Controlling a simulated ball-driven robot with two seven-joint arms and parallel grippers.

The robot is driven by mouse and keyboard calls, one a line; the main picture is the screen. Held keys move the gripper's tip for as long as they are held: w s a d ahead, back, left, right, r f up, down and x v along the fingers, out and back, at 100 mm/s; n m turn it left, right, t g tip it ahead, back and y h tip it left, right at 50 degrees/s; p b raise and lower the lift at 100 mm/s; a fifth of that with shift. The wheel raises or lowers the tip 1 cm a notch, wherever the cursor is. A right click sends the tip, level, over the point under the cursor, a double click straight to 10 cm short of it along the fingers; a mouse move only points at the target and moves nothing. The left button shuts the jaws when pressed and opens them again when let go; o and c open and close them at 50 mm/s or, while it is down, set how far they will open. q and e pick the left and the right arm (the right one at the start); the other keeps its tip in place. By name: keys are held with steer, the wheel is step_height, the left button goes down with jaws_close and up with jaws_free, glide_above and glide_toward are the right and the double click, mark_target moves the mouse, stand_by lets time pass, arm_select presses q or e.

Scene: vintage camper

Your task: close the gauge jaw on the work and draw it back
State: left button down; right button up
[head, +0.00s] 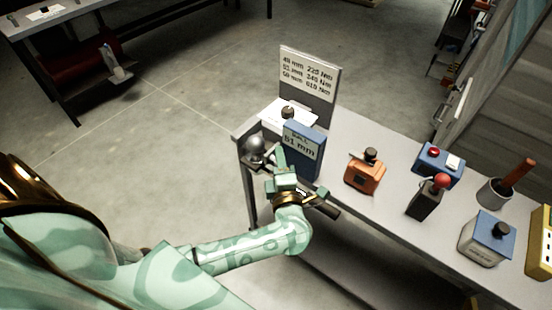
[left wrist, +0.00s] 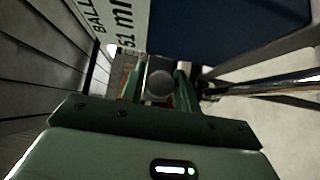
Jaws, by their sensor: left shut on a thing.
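The blue gauge block (head: 304,148), labelled BALL 51 mm, stands at the near left end of the grey bench. A shiny grey ball (head: 256,146) sits at its left, by the bench edge. My left gripper (head: 279,160) is in front of the block, just right of the ball. In the left wrist view, its two green fingers are shut on a small grey round knob (left wrist: 160,85). The blue block (left wrist: 225,30) and its label are close beyond the fingers. The gauge jaw's contact with the ball is hidden. My right gripper is not in view.
A sign with mm and Nm values (head: 308,78) stands behind the block. To the right on the bench are an orange box (head: 365,174), a black box with a red knob (head: 428,200), a blue-topped box (head: 487,240) and a pot (head: 495,192). Open floor lies left.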

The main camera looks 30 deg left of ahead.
arm_select(q)
steer(key=c, duration=1.4)
jaws_free()
steer(key=shift+d+f, duration=0.15)
steer(key=shift+d, duration=0.05)
steer(key=shift+o, duration=1.3)
steer(key=shift+d, duration=0.1)
steer(key=p+v, duration=0.1)
steer(key=v, duration=1.5)
steer(key=shift+s+p, duration=0.2)
steer(key=shift+p, duration=0.1)
